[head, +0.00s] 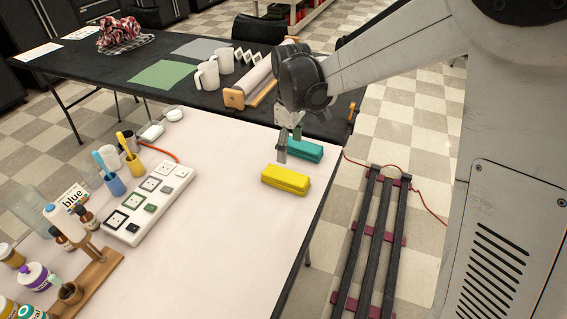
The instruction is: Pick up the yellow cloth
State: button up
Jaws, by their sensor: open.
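The yellow cloth (286,180) is a folded, block-like bundle lying on the white table, near its right edge. A teal cloth (306,150) of similar shape lies just behind it, at the table's far right corner. My gripper (289,151) points down over this corner, with its fingers beside the teal cloth and behind the yellow one. It is open, and I see nothing held in it. The exact gap between the fingertips and either cloth is hard to judge from this angle.
The white table (215,230) is clear in the middle. A white board with square frames (150,202), cups with brushes (113,184) and bottles (37,276) stand at left. A black table (145,66) behind holds white mugs (206,77) and a paper roll (252,78).

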aim_at(288, 175)
notch_tip(288, 175, down, 9)
jog(key=shift+w+a+b, duration=0.1)
jog(key=shift+b, duration=0.5)
jog(key=shift+w+f+b, duration=0.15)
jog(key=shift+f+b, duration=0.3)
jog(key=shift+f, duration=2.1)
jog(key=c, duration=1.1)
jog(key=shift+c, duration=0.2)
jog(key=shift+r, duration=0.1)
jog(key=shift+r, duration=0.6)
notch_tip(288, 175, up, 3)
jog(key=shift+f+p, duration=0.1)
jog(key=shift+p, duration=0.3)
jog(key=s+a+r+p, duration=0.1)
jog(key=s+a+r, duration=0.6)
jog(key=s, duration=0.1)
jog(key=shift+s+a, duration=0.35)
jog(key=shift+a, duration=0.05)
jog(key=shift+f, duration=0.1)
